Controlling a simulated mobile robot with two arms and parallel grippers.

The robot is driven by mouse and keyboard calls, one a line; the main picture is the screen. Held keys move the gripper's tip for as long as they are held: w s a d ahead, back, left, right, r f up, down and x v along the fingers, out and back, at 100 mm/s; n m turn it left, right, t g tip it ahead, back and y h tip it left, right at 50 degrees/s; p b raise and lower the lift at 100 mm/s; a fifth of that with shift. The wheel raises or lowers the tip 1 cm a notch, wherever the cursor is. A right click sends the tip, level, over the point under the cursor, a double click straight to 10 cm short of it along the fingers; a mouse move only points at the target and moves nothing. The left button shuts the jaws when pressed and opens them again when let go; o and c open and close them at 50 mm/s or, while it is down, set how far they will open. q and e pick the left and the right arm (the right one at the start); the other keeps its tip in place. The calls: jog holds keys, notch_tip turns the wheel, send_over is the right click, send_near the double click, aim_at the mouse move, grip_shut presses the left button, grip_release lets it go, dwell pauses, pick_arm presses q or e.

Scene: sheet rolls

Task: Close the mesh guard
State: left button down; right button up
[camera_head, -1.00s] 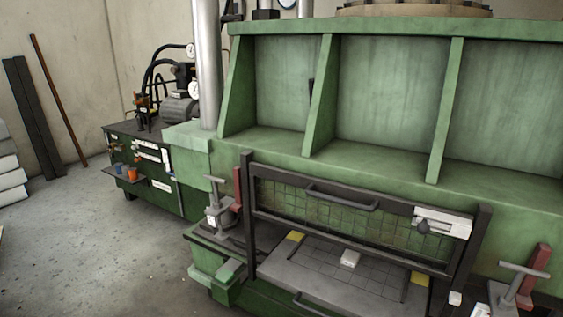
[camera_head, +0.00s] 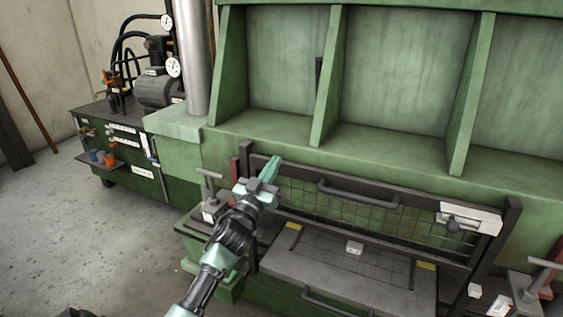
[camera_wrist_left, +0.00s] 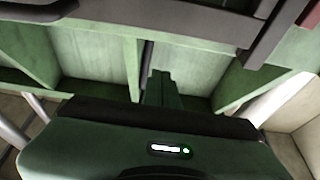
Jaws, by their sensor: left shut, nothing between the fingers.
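The mesh guard (camera_head: 412,222) is a dark-framed wire panel with a dark bar handle (camera_head: 358,194). It sits raised between two dark posts, with an open gap below it above the grey bed (camera_head: 322,266). A white latch box (camera_head: 483,219) with a dark knob is at its right end. My left gripper (camera_head: 274,165) is shut and empty, in front of the guard's upper left corner and left of the handle. It hides part of the frame there. Its shut fingers also show in the left wrist view (camera_wrist_left: 160,86). My right gripper is not in view.
Clamps with T-handles stand at the left (camera_head: 209,190) and right (camera_head: 540,280) of the bed. A small white block (camera_head: 355,248) lies on the bed. A second handle (camera_head: 335,303) is at the bed's front. Green press ribs rise behind. Floor at left is clear.

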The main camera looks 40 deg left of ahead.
pick_arm(q)
jog(key=shift+w+a+f, duration=0.25)
jog(key=shift+w+f, duration=0.2)
jog(key=shift+w, duration=0.35)
jog(key=shift+w+a+f, duration=0.25)
jog(key=shift+w+f, duration=0.15)
jog(key=shift+w, duration=0.4)
jog(key=shift+w+a+f, duration=0.25)
jog(key=shift+w+f, duration=0.2)
jog(key=shift+w, duration=0.35)
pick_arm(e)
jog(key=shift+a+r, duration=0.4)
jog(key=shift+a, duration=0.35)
